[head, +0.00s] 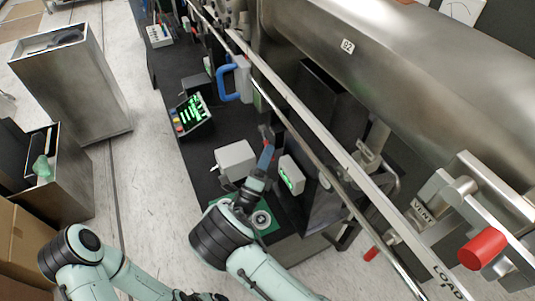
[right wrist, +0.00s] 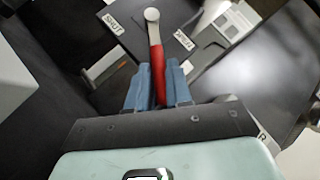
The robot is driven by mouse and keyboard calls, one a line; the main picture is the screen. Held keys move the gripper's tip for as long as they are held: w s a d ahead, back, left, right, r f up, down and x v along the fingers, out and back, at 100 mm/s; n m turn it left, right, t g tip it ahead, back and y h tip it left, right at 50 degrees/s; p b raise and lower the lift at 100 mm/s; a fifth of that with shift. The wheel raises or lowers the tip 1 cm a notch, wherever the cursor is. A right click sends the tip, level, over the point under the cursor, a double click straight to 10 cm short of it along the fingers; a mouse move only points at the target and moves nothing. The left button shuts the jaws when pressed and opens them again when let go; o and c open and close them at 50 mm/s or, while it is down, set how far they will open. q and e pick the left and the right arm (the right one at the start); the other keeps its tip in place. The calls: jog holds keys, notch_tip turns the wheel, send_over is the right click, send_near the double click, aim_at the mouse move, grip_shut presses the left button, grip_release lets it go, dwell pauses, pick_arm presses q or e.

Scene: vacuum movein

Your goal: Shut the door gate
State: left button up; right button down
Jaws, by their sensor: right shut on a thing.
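My right gripper (head: 265,157) reaches over the dark bench in the head view. In the right wrist view its blue fingers (right wrist: 157,85) are shut on a red lever handle (right wrist: 157,66), one on each side of the grip. The lever has a pale round pivot end (right wrist: 151,14). A label (right wrist: 112,24) that seems to read SHUT lies left of the lever, and a second label (right wrist: 183,40) lies to its right. The gate itself cannot be made out clearly.
A long steel chamber (head: 420,80) and a metal rail (head: 330,135) run along the right. A red knob (head: 482,248) is at lower right.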

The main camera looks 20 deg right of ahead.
dwell(0.3)
jog(key=c, duration=1.1)
grip_release()
jog(key=shift+w, duration=0.1)
pick_arm(q)
jog(key=shift+g, duration=0.3)
jog(key=s+f+b, duration=0.1)
jog(key=s, duration=0.1)
jog(key=s+f+b, duration=0.1)
jog(key=f, duration=0.1)
jog(key=shift+s+f+b, duration=0.2)
jog(key=shift+s+b, duration=0.1)
jog(key=shift+s, duration=0.05)
pick_arm(e)
jog(key=s+a+f, duration=0.2)
jog(key=s+a, duration=0.9)
jog(key=shift+s+f, duration=0.3)
jog(key=shift+s, duration=0.1)
jog(key=shift+a, duration=0.1)
